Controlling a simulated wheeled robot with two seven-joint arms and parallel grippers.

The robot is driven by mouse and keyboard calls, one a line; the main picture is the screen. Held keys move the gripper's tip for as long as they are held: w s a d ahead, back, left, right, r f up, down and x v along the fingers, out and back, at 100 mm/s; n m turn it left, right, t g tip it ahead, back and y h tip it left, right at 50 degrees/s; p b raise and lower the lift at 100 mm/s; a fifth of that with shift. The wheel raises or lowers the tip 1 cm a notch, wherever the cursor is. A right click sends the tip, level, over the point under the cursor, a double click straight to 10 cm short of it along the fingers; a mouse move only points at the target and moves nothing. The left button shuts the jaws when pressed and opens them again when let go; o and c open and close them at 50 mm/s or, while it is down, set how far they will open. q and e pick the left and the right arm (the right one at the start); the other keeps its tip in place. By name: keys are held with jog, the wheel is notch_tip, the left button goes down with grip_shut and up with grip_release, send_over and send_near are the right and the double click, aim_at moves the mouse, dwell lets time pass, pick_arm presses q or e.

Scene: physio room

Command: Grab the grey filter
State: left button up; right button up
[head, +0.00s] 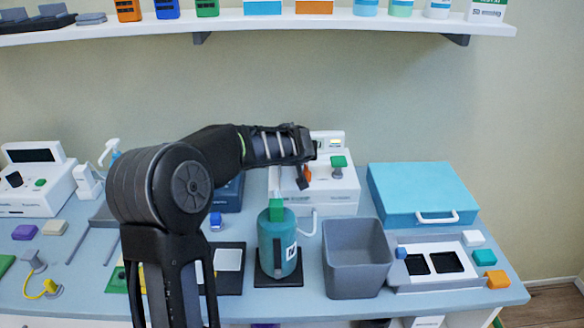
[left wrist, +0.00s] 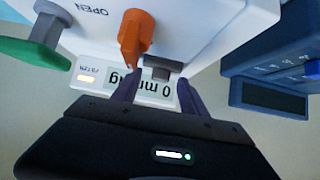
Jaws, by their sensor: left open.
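A small dark grey block, apparently the grey filter (left wrist: 160,66), sits on the front of the white machine (left wrist: 205,30) in the left wrist view. My left gripper (left wrist: 160,82) is open, with one finger on each side just short of the block or level with its edge; contact cannot be told. In the head view my left gripper (head: 306,165) is in front of the white machine (head: 335,195), and the arm hides the block. An orange lever (left wrist: 134,35) stands close to one finger. My right gripper is not in view.
A green-topped knob (left wrist: 35,52) sticks out of the machine. A teal bottle (head: 272,245) with a green cap stands below the gripper. A grey bin (head: 357,280) is to its right. A blue case (head: 420,190) lies farther right. A shelf (head: 250,25) runs above.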

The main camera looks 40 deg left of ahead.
pick_arm(q)
jog(key=shift+c, duration=0.3)
grip_shut()
dwell(0.4)
